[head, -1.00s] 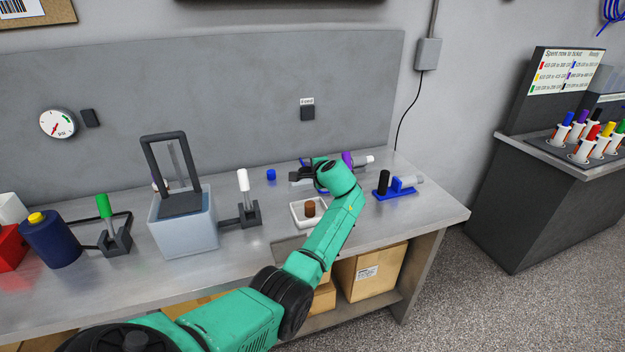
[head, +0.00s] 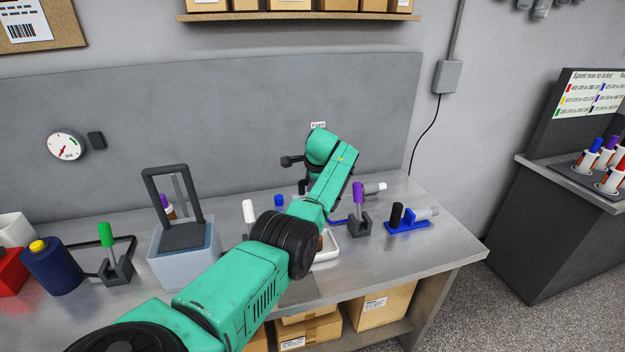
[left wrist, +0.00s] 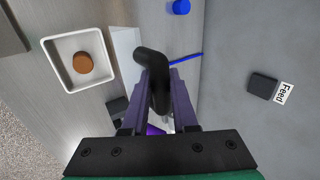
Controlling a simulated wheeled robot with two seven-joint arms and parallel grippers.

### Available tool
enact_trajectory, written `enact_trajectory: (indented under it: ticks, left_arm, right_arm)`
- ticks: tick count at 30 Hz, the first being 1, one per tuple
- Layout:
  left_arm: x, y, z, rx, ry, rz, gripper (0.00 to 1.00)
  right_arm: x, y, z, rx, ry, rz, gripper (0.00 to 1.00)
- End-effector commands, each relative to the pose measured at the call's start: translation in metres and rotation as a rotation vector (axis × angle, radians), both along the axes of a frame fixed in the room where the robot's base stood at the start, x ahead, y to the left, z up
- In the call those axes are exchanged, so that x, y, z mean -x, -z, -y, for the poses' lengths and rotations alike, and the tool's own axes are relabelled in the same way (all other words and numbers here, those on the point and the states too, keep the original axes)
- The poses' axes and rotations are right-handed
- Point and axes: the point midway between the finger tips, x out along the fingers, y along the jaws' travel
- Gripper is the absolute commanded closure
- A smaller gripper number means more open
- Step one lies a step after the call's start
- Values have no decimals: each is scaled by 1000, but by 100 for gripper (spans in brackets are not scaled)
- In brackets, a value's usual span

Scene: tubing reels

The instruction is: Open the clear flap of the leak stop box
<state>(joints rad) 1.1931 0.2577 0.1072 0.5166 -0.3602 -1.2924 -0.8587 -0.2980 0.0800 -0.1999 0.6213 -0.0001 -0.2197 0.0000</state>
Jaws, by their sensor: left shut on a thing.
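My left gripper (head: 296,161) is raised above the back of the bench, its fingers partly hidden by the wrist. In the left wrist view, the fingers (left wrist: 157,97) are shut on a dark rounded handle (left wrist: 152,62). A pale, flat panel (left wrist: 124,52) shows beside the handle; I cannot tell for sure whether it is the clear flap. The leak stop box itself is largely hidden by my arm and gripper. My right gripper is out of view.
A white tray (left wrist: 55,78) with a brown plug (left wrist: 83,63) lies near the bench front. A purple-handled valve (head: 358,197) and a blue stand with black cap (head: 407,222) stand right. A translucent bin (head: 186,262) stands left. A blue cap (head: 279,201) lies behind.

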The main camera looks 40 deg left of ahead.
Motion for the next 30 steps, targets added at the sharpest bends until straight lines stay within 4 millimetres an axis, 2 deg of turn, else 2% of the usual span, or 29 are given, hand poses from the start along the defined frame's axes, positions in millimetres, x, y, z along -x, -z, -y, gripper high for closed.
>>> enact_trajectory:
  ticks: [10,11,12,13,23,30]
  left_arm:
    - [1,3,1,7,0,-5,100]
    - [1,3,1,7,0,-5,62]
    - [1,3,1,7,0,-5,47]
    - [1,3,1,7,0,-5,43]
    - [1,5,2,8,0,-8,43]
    - [5,-12,11,4,1,-3,43]
  right_arm:
    - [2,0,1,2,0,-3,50]
    - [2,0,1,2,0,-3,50]
    - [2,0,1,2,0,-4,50]
    - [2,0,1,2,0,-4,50]
    - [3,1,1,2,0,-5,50]
    - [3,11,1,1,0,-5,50]
